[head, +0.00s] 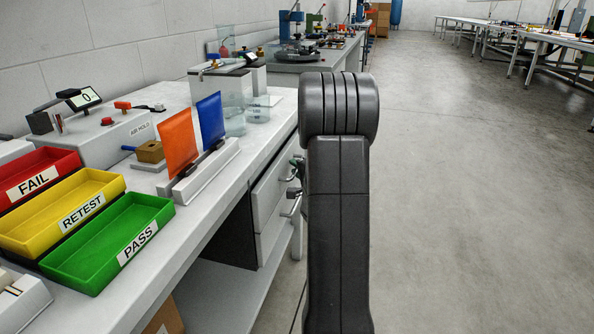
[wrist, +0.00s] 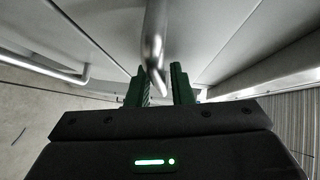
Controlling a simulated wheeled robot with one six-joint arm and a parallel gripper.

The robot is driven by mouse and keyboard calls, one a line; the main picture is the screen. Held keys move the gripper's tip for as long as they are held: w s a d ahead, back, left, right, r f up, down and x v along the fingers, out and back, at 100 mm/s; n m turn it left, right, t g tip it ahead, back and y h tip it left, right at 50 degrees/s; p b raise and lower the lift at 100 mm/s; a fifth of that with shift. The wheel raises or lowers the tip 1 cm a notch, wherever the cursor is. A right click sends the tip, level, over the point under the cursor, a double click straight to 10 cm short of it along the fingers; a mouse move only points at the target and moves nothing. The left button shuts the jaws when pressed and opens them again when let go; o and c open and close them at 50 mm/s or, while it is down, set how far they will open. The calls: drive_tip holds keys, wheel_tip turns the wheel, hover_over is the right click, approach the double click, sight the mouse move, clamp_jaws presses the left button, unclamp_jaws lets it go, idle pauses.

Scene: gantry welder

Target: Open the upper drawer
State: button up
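The upper drawer (head: 272,187) is a light grey front under the bench top and looks shut. Its metal bar handle (wrist: 155,40) runs down the middle of the wrist view, its near end between my fingers. My gripper (wrist: 161,75) has dark green fingers, spread apart on either side of the bar. A gap shows between the bar and the right finger; the left finger is close to the bar, and I cannot tell if it touches. In the head view my arm hides most of my gripper and part of the handle.
The lower drawer (head: 273,225) sits below, with its own bar handle (wrist: 45,62) at the left of the wrist view. The bench top holds green (head: 110,240), yellow (head: 65,212) and red (head: 38,176) trays. The floor (head: 460,200) to the right is clear.

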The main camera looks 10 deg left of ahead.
clamp_jaws()
drive_tip(key=d+p, duration=1.3)
drive_tip(key=d, duration=1.3)
drive_tip(key=shift+s+d, duration=0.2)
drive_tip(key=shift+s, duration=0.25)
unclamp_jaws()
drive_tip(key=p+v, duration=0.2)
drive_tip(key=v, duration=1.1)
drive_tip(key=shift+s+d+p, duration=0.25)
drive_tip(key=shift+d+p, duration=0.05)
